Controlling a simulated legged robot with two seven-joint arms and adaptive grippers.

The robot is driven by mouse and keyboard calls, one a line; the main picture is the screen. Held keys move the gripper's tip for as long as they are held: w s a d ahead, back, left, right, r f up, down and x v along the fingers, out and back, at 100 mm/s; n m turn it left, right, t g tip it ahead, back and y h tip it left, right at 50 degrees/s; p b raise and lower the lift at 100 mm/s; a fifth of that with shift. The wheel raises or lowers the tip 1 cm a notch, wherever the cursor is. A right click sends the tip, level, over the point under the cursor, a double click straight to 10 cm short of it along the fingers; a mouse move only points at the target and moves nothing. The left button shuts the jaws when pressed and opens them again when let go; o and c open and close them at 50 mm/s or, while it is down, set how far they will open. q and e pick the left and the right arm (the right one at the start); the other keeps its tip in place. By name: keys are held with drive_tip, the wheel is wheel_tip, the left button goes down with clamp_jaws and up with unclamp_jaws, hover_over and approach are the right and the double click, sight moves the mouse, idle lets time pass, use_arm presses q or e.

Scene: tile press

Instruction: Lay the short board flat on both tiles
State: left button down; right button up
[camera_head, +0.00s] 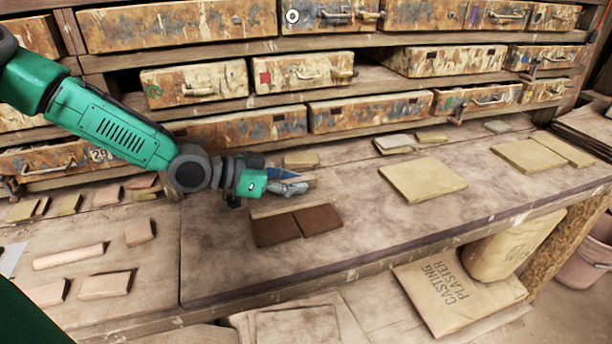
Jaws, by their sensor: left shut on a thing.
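Two dark brown tiles lie side by side on the bench, the left tile (276,230) and the right tile (318,219), close together or touching. My left gripper (293,188) reaches in from the left, just behind and above the tiles. It is shut on a thin, pale brown strip that looks like the short board (268,210). The board runs left to right along the tiles' far side and is partly hidden by the fingers. I cannot tell whether it touches the tiles or the bench. My right gripper is not in view.
A tan square slab (422,179) lies right of the tiles. More slabs (528,155) lie at the far right. Several small pieces lie on the left (107,284). Old drawers (370,112) stand behind the bench. The bench before the tiles (300,258) is clear.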

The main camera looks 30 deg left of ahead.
use_arm(q)
drive_tip(key=shift+s+a+f+b, duration=0.2)
drive_tip(key=shift+f+b, duration=0.1)
drive_tip(key=shift+f, duration=0.15)
drive_tip(key=b, duration=0.4)
hover_over(298, 220)
drive_tip(key=f, duration=0.4)
drive_tip(key=shift+w+a, duration=0.3)
drive_tip(key=shift+s+d+f+b, duration=0.2)
drive_tip(key=shift+f+b, duration=0.1)
drive_tip(key=shift+f, duration=0.3)
drive_tip(key=shift+w+a+f, duration=0.1)
drive_tip(key=shift+f, duration=0.2)
drive_tip(key=shift+a, duration=0.2)
drive_tip(key=shift+d+r, duration=0.1)
drive_tip(key=shift+d, duration=0.1)
drive_tip(key=shift+s+d, duration=0.2)
